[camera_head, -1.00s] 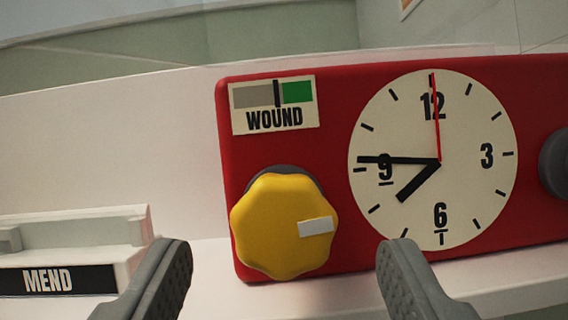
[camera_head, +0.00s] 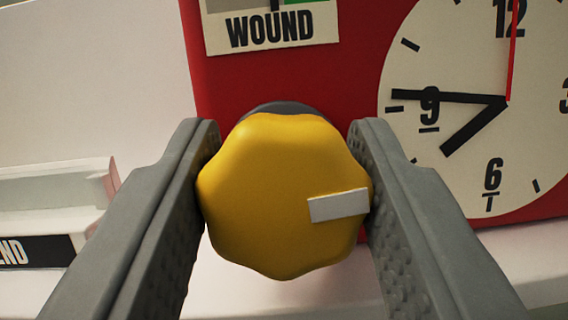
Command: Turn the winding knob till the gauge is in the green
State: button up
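The yellow winding knob (camera_head: 270,200), scalloped with a white marker bar pointing right and slightly up, fills the middle of the view on the red clock body (camera_head: 250,80). My gripper (camera_head: 284,165) has one grey finger on each side of the knob, both against its rim. The gauge plate (camera_head: 218,32) marked WOUND is above the knob, and its upper part is cut off by the frame. A bit of its black needle shows near the border between the grey and green bands; its exact reading is hidden.
The clock face (camera_head: 450,45) is right of the knob, partly cut off. At lower left is a pale tray or holder (camera_head: 60,180) with a black label ending in ND (camera_head: 30,252). A pale surface lies below the clock.

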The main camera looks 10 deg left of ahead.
jog(key=shift+m+h, duration=0.4)
jog(key=shift+m, duration=0.1)
jog(key=m+h, duration=0.1)
jog(key=m, duration=0.2)
jog(key=m+h, duration=0.2)
jog(key=m, duration=0.1)
jog(key=shift+m, duration=0.3)
jog(key=m+g+h, duration=0.1)
jog(key=m, duration=0.2)
jog(key=m+g+h, duration=0.1)
jog(key=m, duration=0.3)
jog(key=shift+h, duration=0.4)
jog(key=shift+g, duration=0.3)
jog(key=o, duration=1)
